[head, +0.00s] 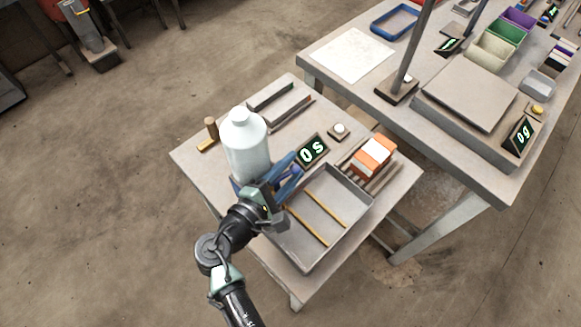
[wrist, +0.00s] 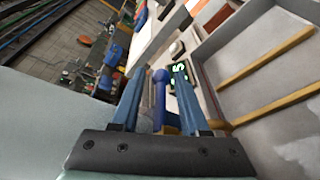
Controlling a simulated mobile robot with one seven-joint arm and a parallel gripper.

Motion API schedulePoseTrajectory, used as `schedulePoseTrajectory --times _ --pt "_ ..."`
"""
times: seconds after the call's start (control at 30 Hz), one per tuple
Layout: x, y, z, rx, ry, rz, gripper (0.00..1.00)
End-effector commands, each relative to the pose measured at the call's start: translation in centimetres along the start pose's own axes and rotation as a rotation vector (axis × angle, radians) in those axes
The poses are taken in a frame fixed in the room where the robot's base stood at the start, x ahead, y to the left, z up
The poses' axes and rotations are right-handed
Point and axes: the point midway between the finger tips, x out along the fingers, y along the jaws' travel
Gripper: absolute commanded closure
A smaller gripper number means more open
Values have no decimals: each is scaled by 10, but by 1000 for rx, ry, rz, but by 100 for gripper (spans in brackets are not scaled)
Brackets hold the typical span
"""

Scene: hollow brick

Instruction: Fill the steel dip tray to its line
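The steel dip tray (head: 292,255) lies on the small table, two wooden strips (head: 325,210) across its floor. I see no liquid or fill line in it. A large white capped container (head: 247,145) stands upright beyond its left corner, its lower part partly hidden by my arm. My gripper (head: 286,174) is between container and tray, its blue fingers apart. In the wrist view, a blue-purple round-topped piece (wrist: 160,92) shows between the fingers (wrist: 157,85), with gaps at both sides. I cannot tell what it belongs to. The tray (wrist: 225,75) is at right there.
A display reading 0 s (head: 312,150) and a button (head: 339,131) stand behind the tray. A wooden-handled tool (head: 210,132) lies at left. A larger bench (head: 440,150) with a post (head: 412,55) stands behind.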

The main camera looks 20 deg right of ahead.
Motion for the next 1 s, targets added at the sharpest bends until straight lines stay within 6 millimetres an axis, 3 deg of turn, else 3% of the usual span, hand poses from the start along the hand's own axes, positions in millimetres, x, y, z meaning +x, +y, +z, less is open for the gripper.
schedulePoseTrajectory --times 0.17,0.27,0.7,1.0 --pt "-6 -1 0 -1 1 0 55" --pt "-19 -1 -1 -2 3 1 55" --pt "-110 0 -1 0 3 1 55" --pt "-130 0 0 0 0 0 55"
